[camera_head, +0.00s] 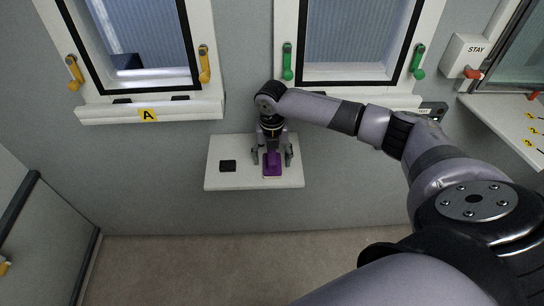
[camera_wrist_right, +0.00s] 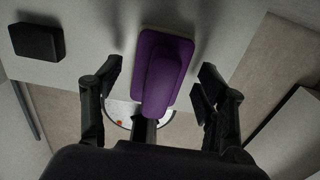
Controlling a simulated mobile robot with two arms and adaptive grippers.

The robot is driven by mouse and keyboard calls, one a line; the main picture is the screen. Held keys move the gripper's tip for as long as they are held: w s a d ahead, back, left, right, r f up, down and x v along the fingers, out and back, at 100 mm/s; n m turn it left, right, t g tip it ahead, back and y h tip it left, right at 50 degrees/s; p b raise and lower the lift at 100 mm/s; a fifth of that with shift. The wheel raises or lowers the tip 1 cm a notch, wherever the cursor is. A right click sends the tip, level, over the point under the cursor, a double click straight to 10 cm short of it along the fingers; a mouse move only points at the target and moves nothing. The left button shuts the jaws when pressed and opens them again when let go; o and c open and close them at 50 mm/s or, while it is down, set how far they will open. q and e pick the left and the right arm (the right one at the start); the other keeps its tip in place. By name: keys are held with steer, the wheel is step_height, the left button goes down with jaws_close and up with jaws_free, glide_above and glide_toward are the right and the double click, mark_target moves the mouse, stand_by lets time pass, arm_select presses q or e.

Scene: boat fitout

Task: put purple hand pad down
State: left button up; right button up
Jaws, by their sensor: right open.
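The purple hand pad (camera_head: 272,164) lies on the white wall shelf (camera_head: 232,183), right of its middle. In the right wrist view the purple hand pad (camera_wrist_right: 163,70) shows its raised grip and a thin pale edge along its base. My right gripper (camera_head: 272,156) is open above the pad, with one finger on each side. In the right wrist view my right gripper (camera_wrist_right: 155,88) shows gaps between both fingers and the pad. My left gripper is not in view.
A small black block (camera_head: 228,166) lies on the shelf left of the pad. Two windows with yellow handles (camera_head: 204,64) and green handles (camera_head: 288,62) are above. A label A (camera_head: 148,115) marks the left sill. A STAY box (camera_head: 466,55) is at right.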

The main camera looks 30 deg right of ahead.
mark_target(275, 153)
steer(key=shift+f+b, duration=0.15)
steer(key=shift+b, duration=0.15)
steer(key=shift+f+b, duration=0.25)
steer(key=shift+b, duration=0.2)
steer(key=r+b, duration=0.1)
steer(key=r, duration=0.2)
steer(key=d+r, duration=0.1)
steer(key=r, duration=0.1)
steer(key=shift+w+r+b, duration=0.15)
steer(key=shift+r+b, duration=0.2)
steer(key=shift+r, duration=0.05)
step_height(275, 153, up, 12)
steer(key=b, duration=0.1)
